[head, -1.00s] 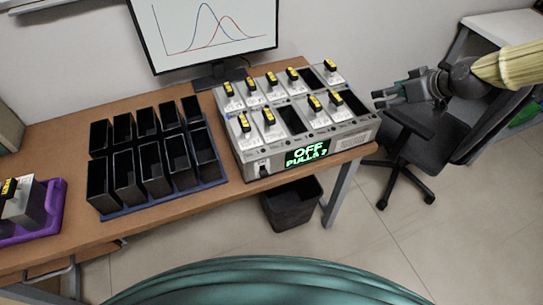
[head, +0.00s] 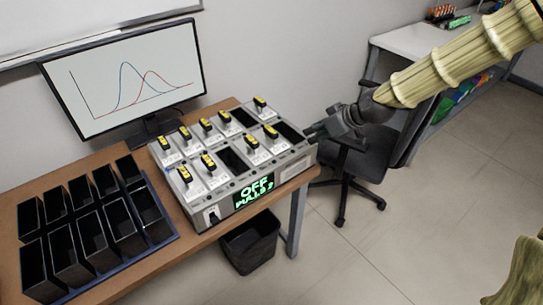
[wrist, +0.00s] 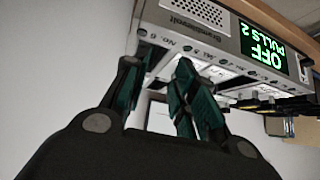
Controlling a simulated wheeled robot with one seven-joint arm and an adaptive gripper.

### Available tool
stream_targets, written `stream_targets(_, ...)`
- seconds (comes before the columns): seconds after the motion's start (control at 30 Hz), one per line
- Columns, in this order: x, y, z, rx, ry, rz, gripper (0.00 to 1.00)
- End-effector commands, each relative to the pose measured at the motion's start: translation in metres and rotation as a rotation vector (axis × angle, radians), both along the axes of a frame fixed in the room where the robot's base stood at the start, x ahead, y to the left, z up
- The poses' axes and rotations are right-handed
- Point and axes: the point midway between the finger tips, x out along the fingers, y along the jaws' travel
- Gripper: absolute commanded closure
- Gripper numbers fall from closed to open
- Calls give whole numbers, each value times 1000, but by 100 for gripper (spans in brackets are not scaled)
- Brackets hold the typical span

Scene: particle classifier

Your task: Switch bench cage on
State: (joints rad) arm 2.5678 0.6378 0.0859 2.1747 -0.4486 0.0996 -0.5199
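The bench cage (head: 285,170) is a grey box on the desk with several slots. Its green display (head: 253,191) reads "OFF" and "PULLS 2". A small dark switch (head: 212,215) sits on the left part of its front face. Black modules with yellow tops stand in most slots, and some slots are empty. My gripper (head: 315,131) is at the cage's right end, near its top edge. In the wrist view my gripper (wrist: 158,66) is open with nothing between its fingers. There the cage's labelled edge (wrist: 190,40) is close beyond the fingertips. I cannot tell whether they touch.
A tray (head: 168,240) of black bins stands left of the cage. A monitor (head: 130,75) is behind it. A bin (head: 250,242) is on the floor below the desk. A black chair (head: 375,165) stands right of the desk, behind my arm.

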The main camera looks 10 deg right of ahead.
Motion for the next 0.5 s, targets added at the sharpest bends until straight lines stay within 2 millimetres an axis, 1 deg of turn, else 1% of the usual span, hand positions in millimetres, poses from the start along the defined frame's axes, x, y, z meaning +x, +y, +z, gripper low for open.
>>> stream_targets(0.03, -10, 6, -22, -2, 39, -14, 88)
stream_targets(0.07, -16, 9, -35, 0, 62, -27, 94)
stream_targets(0.1, -24, 12, -52, 1, 92, -44, 100)
stream_targets(0.17, -38, 18, -78, 2, 138, -76, 100)
stream_targets(0.2, -49, 21, -95, 2, 169, -95, 100)
stream_targets(0.27, -64, 26, -118, 1, 211, -125, 100)
stream_targets(0.3, -75, 29, -134, -2, 241, -145, 100)
stream_targets(0.37, -93, 33, -157, -7, 284, -175, 100)
stream_targets(0.4, -105, 35, -172, -10, 311, -197, 100)
stream_targets(0.47, -125, 38, -194, -18, 353, -226, 100)
stream_targets(0.5, -138, 40, -207, -25, 379, -248, 100)
